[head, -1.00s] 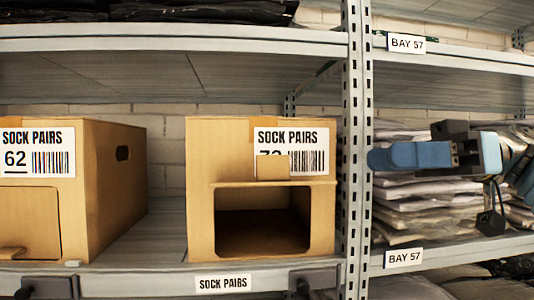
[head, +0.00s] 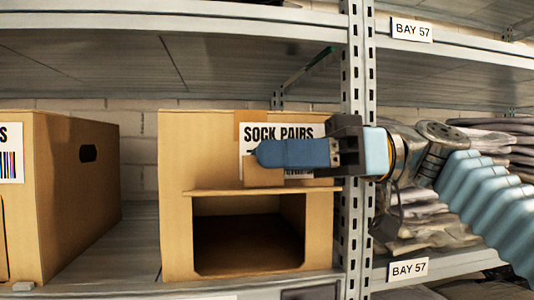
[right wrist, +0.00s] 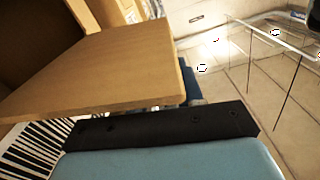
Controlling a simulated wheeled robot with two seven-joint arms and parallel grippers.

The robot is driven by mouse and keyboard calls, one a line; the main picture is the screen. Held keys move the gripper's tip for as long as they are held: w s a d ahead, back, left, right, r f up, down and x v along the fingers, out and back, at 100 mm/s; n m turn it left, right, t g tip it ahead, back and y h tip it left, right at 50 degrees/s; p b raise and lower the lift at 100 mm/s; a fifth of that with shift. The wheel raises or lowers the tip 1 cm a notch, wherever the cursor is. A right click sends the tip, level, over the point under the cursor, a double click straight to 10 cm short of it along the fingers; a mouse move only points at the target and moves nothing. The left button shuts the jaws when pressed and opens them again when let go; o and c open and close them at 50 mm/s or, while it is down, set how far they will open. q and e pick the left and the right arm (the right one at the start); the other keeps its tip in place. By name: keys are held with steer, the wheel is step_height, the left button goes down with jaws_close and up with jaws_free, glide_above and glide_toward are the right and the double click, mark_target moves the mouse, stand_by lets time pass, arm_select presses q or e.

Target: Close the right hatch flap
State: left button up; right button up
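The right cardboard sock box (head: 176,220) stands on the shelf with its front hatch opening (head: 248,235) uncovered. Its hatch flap (head: 215,192) sticks out from above the opening, raised and seen nearly edge-on. In the right wrist view the flap (right wrist: 105,75) is a large brown board close to the camera. My right gripper (head: 268,153) comes in from the right, its blue fingers pointing left in front of the box label, just above the flap. It partly hides the flap's tab (head: 262,178). Contact and finger gap cannot be told. My left gripper is out of view.
A second sock box (head: 75,190) stands to the left, with a shelf gap between them. A perforated metal upright (head: 355,225) is close to the right box. Bagged garments (head: 425,215) fill the bay beyond. The upper shelf edge (head: 170,33) runs above.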

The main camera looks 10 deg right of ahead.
steer(key=shift+a, duration=0.75)
jaws_close()
